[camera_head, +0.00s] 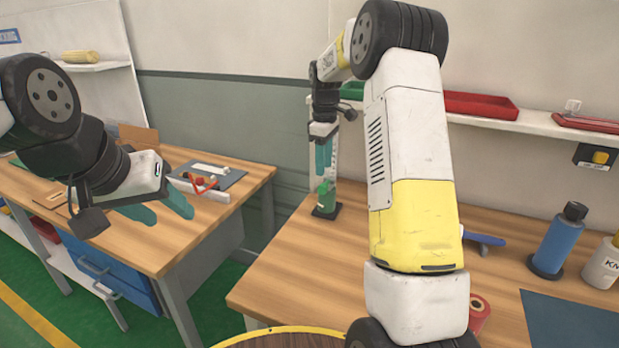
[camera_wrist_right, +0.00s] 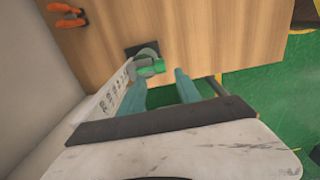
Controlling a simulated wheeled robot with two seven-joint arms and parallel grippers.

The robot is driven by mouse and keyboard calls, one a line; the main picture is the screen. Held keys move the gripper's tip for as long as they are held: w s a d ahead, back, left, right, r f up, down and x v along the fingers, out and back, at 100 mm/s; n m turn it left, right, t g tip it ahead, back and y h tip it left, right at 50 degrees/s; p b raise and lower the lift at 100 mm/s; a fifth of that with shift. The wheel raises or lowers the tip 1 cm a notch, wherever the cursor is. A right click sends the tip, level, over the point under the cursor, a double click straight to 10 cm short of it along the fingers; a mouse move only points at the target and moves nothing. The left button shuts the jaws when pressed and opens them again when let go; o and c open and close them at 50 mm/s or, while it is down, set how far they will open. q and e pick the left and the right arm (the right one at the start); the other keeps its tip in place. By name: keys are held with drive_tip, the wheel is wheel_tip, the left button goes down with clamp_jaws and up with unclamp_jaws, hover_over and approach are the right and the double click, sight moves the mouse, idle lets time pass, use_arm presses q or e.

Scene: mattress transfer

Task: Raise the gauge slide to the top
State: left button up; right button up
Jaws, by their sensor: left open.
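The gauge is a white upright post (camera_wrist_right: 112,94) with printed marks, standing on a black base (camera_head: 326,211) at the back left of the right-hand bench. Its green slide (camera_head: 325,190) sits low on the post, near the base; it also shows in the right wrist view (camera_wrist_right: 148,67). My right gripper (camera_head: 323,158) points down above the slide, close beside the post. Its teal fingers are apart and empty in the right wrist view (camera_wrist_right: 160,84), with the slide just beyond their tips.
A wall shelf (camera_head: 500,122) with red trays (camera_head: 481,106) runs behind the right-hand bench. A blue bottle (camera_head: 558,243), a white container (camera_head: 604,264) and a red roll (camera_head: 479,312) stand to the right. An orange-handled item (camera_wrist_right: 68,15) lies beyond the gauge.

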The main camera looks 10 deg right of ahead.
sight(323, 185)
wheel_tip(323, 185, down, 6)
drive_tip(key=shift+f, duration=0.25)
clamp_jaws()
idle(1.5)
